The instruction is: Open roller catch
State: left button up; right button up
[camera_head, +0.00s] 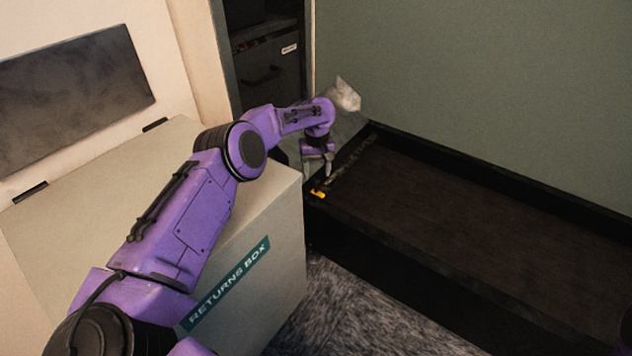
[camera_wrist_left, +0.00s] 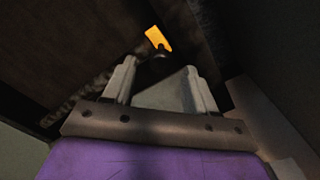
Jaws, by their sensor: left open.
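The roller catch, a small orange-yellow tab (camera_head: 318,193), sits at the near left corner of the black tray-like bed. It also shows in the left wrist view (camera_wrist_left: 157,38), just beyond the fingertips, with a small dark rounded part at its lower edge. A mottled grey roller (camera_head: 350,164) runs along the bed's left end, and part of it shows in the left wrist view (camera_wrist_left: 85,98). My left gripper (camera_head: 329,172) points down just above the catch. In the left wrist view its two pale fingers (camera_wrist_left: 159,68) are apart with nothing between them, and no contact with the catch shows.
A beige returns box (camera_head: 284,230) stands left of the bed, under my left arm. The black bed (camera_head: 480,235) is empty, with raised edges. A green-grey wall (camera_head: 480,80) rises behind it. A crumpled pale object (camera_head: 347,94) is beyond my left wrist, near a dark cabinet (camera_head: 268,75).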

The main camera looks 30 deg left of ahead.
aim_at(324, 195)
pick_arm(q)
jog(key=shift+f+b, duration=0.3)
jog(key=shift+f, duration=1.1)
grip_shut()
jog(key=shift+s+d+r+p, duration=0.15)
jog(key=shift+r+p, duration=0.2)
jog(key=shift+p, duration=0.3)
jog(key=y+p, duration=0.1)
jog(key=d+y+p, duration=0.1)
jog(key=p, duration=0.1)
jog(key=shift+d+r, duration=0.1)
jog(key=shift+r, duration=0.15)
jog(key=shift+d+y, duration=0.25)
jog(key=shift+y, duration=0.25)
jog(key=shift+d+f+y, duration=0.25)
jog(key=shift+d+y, duration=0.25)
jog(key=shift+y, duration=0.2)
jog(key=shift+s+d+f+t+y+b, duration=0.1)
jog(key=shift+d+t+y+b, duration=0.2)
jog(key=shift+d+y+b, duration=0.75)
jog(key=shift+a+y+p, duration=0.2)
jog(key=shift+y+p, duration=0.15)
